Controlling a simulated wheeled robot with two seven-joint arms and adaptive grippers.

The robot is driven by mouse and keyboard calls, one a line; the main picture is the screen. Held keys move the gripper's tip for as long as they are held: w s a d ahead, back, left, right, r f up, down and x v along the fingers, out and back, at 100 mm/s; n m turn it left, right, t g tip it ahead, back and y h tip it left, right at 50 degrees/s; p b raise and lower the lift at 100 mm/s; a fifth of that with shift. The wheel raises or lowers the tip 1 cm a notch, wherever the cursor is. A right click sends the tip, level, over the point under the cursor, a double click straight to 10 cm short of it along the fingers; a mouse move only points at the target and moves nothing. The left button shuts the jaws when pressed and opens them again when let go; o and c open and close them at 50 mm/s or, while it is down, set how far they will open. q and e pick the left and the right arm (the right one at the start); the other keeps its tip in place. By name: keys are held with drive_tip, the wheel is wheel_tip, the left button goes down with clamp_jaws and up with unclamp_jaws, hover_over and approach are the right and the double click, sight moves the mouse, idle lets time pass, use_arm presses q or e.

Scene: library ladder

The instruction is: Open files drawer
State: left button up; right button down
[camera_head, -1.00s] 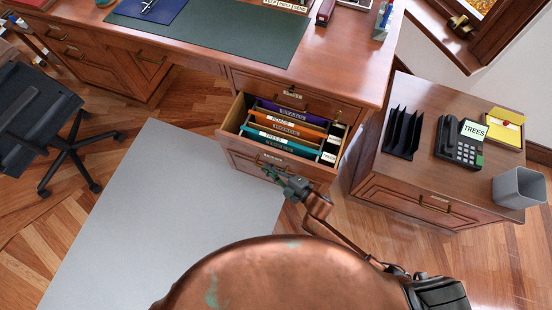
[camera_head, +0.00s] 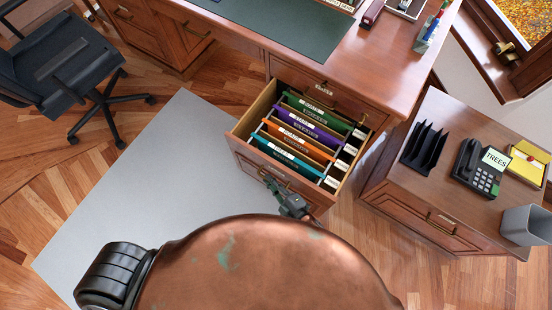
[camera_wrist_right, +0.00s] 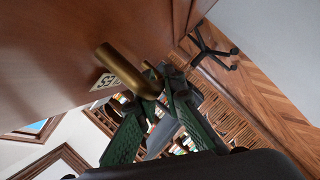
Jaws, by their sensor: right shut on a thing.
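The files drawer (camera_head: 243,123) under the desk's right side is pulled well out. It holds green, purple, orange and teal hanging folders with white labels. My right gripper (camera_head: 273,187) is at the drawer's front face, low in front of the desk. In the right wrist view, the brass bar handle (camera_wrist_right: 120,68) runs into my green right gripper (camera_wrist_right: 160,82), which is shut on it near one end. A small label plate (camera_wrist_right: 104,82) sits beside the handle. My left gripper is not in view.
A black office chair (camera_head: 75,68) stands at the left. A grey mat (camera_head: 150,190) covers the floor before the drawer.

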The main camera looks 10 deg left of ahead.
drive_tip(key=shift+s+a+r, duration=0.15)
drive_tip(key=shift+a, duration=0.1)
drive_tip(key=c, duration=2)
unclamp_jaws()
drive_tip(key=shift+d, duration=0.15)
drive_tip(key=shift+d, duration=0.1)
drive_tip(key=v, duration=1.1)
drive_tip(key=shift+s+d, duration=0.3)
drive_tip(key=shift+d, duration=0.05)
